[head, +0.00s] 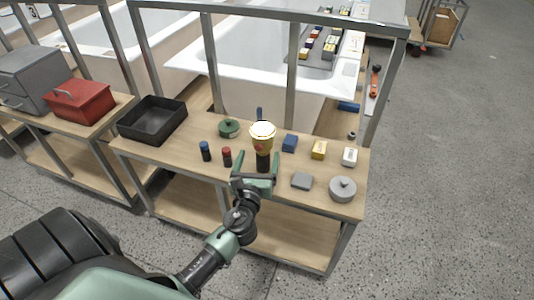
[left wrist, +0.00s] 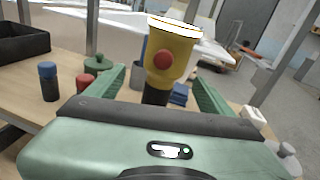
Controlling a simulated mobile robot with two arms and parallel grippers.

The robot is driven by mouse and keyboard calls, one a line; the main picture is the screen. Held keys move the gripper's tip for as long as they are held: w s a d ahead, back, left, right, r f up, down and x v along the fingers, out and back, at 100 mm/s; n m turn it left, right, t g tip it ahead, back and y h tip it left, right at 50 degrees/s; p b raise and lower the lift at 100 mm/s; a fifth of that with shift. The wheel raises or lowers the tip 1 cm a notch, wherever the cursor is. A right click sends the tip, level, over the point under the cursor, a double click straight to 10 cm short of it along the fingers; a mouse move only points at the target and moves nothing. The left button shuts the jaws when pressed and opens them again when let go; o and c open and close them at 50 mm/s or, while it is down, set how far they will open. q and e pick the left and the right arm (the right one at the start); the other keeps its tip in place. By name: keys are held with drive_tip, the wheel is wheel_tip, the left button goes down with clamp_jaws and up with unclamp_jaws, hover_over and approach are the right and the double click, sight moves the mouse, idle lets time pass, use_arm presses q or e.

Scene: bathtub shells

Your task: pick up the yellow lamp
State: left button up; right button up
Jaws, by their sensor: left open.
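The yellow lamp (head: 262,136) stands upright on the wooden workbench (head: 222,174), with a pale top and a dark lower handle. In the left wrist view the lamp (left wrist: 171,58) shows a red round button on its side and stands between the two green fingers. My left gripper (head: 257,166) is open, with its fingers on either side of the lamp's dark lower part. Whether the fingers touch it cannot be told. The lamp's foot is hidden behind the gripper in the left wrist view. My right gripper is not in view.
Close by stand a blue-capped bottle (head: 205,151), a red-capped bottle (head: 227,157), a green round container (head: 229,128) and a blue block (head: 289,143). A yellow block (head: 319,150) and a grey block (head: 302,181) lie right. A black tray (head: 153,119) is left. Metal posts frame the bench.

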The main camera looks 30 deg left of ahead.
sight(259, 149)
use_arm(q)
drive_tip(key=w+r, duration=0.1)
drive_tip(key=w+a+r+m, duration=0.1)
drive_tip(key=shift+w+r+t+y, duration=0.1)
drive_tip(key=shift+r+t+y, duration=0.2)
drive_tip(key=shift+r, duration=0.1)
drive_tip(key=x, duration=0.6)
drive_tip(key=shift+w+d+f, duration=0.15)
drive_tip(key=shift+d+f, duration=0.05)
drive_tip(key=shift+f, duration=0.2)
clamp_jaws()
